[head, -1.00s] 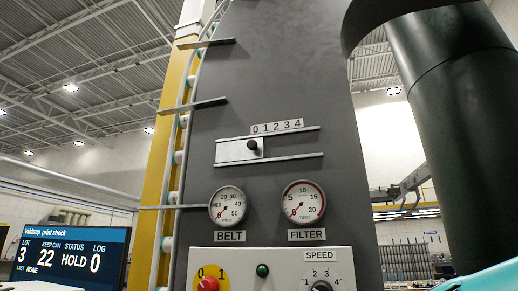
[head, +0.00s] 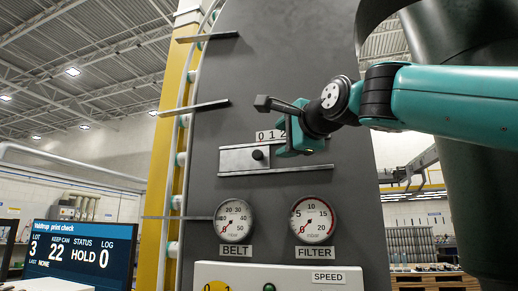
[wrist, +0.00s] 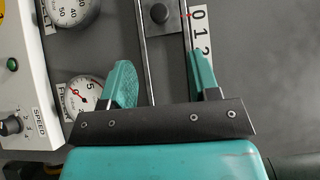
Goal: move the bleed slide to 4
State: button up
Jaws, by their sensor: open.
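The bleed slide is a pale metal plate (head: 236,159) with a black knob (head: 257,155), set between two rails on the dark grey panel. It sits at the left end of its track. The wrist view shows the knob (wrist: 160,13) and a red mark by the 0 of the number strip (wrist: 198,32). My gripper (head: 287,142) is open and empty, in front of the track to the right of the knob. In the head view it hides the strip's higher numbers. In the wrist view its teal fingers (wrist: 160,62) are spread, with the knob beyond their tips, not between them.
The BELT gauge (head: 233,219) and FILTER gauge (head: 312,219) sit below the track. A control box (head: 290,273) with a SPEED label juts out lower down. Metal bars (head: 192,108) stick out at the left. A screen (head: 80,252) reads HOLD.

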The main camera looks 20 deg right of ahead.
aim_at(259, 154)
jog(key=w+p, duration=0.1)
jog(key=w, duration=0.3)
jog(key=w+a+p, duration=0.1)
jog(key=w+p, duration=0.1)
jog(key=w, duration=0.2)
jog(key=w+a+p, duration=0.1)
jog(key=w+p, duration=0.1)
jog(key=w, duration=0.1)
jog(key=shift+w+r, duration=0.15)
jog(key=shift+w, duration=0.25)
jog(key=shift+w+p, duration=0.35)
jog(key=shift+w, duration=0.1)
jog(key=c, duration=1)
jog(key=shift+f, duration=0.2)
grip_shut()
